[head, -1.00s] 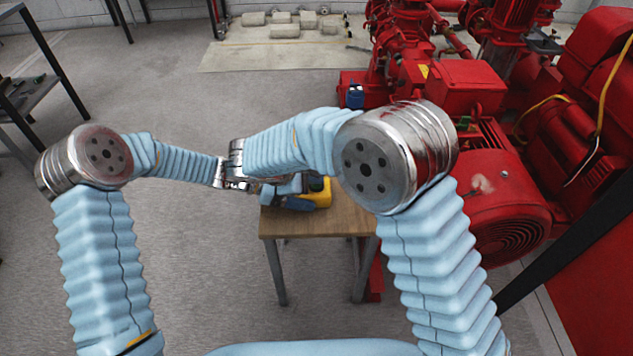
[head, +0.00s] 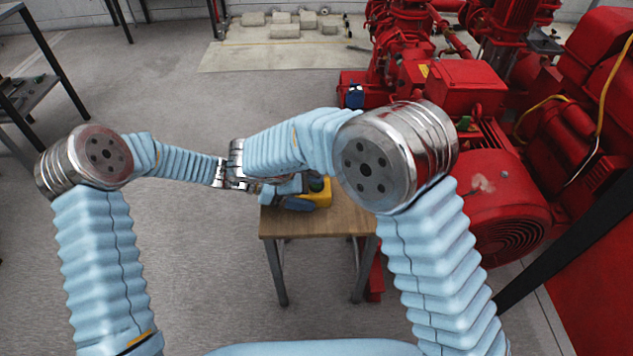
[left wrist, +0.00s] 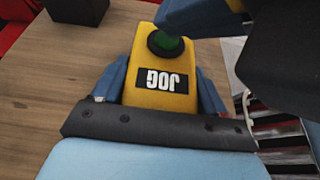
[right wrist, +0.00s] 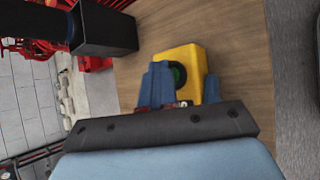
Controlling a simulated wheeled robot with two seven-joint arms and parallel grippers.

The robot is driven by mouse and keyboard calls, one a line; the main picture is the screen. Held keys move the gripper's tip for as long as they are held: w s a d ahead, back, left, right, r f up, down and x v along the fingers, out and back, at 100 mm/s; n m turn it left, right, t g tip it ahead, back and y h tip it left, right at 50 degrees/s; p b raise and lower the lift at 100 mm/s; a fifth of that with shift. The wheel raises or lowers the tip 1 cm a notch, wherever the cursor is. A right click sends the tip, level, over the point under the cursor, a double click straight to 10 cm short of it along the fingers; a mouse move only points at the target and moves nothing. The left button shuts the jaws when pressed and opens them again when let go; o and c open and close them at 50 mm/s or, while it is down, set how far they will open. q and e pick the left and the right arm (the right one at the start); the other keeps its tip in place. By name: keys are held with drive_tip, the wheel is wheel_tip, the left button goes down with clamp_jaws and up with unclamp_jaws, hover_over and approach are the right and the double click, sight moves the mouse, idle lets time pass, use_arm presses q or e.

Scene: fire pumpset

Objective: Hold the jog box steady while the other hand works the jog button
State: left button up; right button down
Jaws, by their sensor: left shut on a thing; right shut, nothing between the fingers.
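The yellow jog box (head: 323,196) is on the small wooden table, with a JOG label and a green button (left wrist: 167,44) in a black ring. My left gripper (left wrist: 161,88) is shut on the box, with one blue finger along each side. My right gripper (right wrist: 156,78) is shut and empty, its blue fingers together close to the button. In the left wrist view its tip shows just above and beside the button, and I cannot tell whether they touch. In the right wrist view these fingers partly hide the button (right wrist: 179,74). My right forearm hides part of the table in the head view.
The wooden table (head: 310,224) has bare top around the box. A dark block (right wrist: 105,31) stands on it near the box. Red pump machinery (head: 480,90) stands close on the right. A dark shelf rack (head: 25,95) is far left, with open floor between.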

sight(314, 187)
drive_tip(key=shift+r, duration=0.9)
drive_tip(key=shift+r, duration=2.5)
use_arm(q)
drive_tip(key=o, duration=1.3)
drive_tip(key=shift+a, duration=0.1)
